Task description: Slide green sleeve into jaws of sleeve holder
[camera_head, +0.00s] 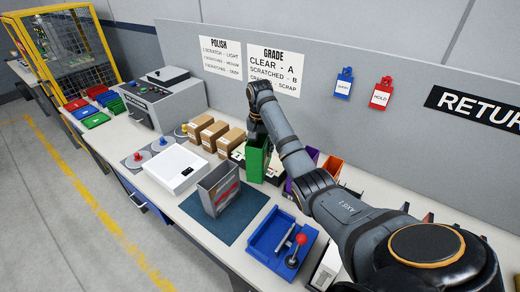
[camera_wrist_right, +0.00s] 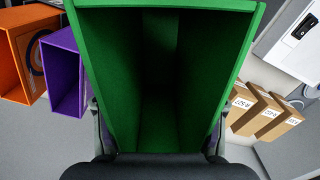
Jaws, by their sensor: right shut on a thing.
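The green sleeve (camera_head: 258,162) is an open-ended box standing upright among the items near the back panel. My right gripper (camera_head: 256,133) is at its top and shut on it. In the right wrist view, the green sleeve (camera_wrist_right: 160,75) fills the middle, its hollow inside facing the camera, with a finger at either side. I cannot tell whether it touches the bench. A blue fixture with a red-knobbed lever (camera_head: 262,240), seemingly the sleeve holder, lies on the bench nearer the front; no sleeve is in it. My left gripper is out of view.
A grey sleeve with red inside (camera_head: 215,192) stands on a dark mat (camera_head: 238,222) between the green sleeve and the bench front. Brown boxes (camera_head: 214,135) stand left of the green sleeve; purple (camera_wrist_right: 63,72) and orange (camera_wrist_right: 20,60) sleeves show beside it. A white scale (camera_head: 173,170) lies left.

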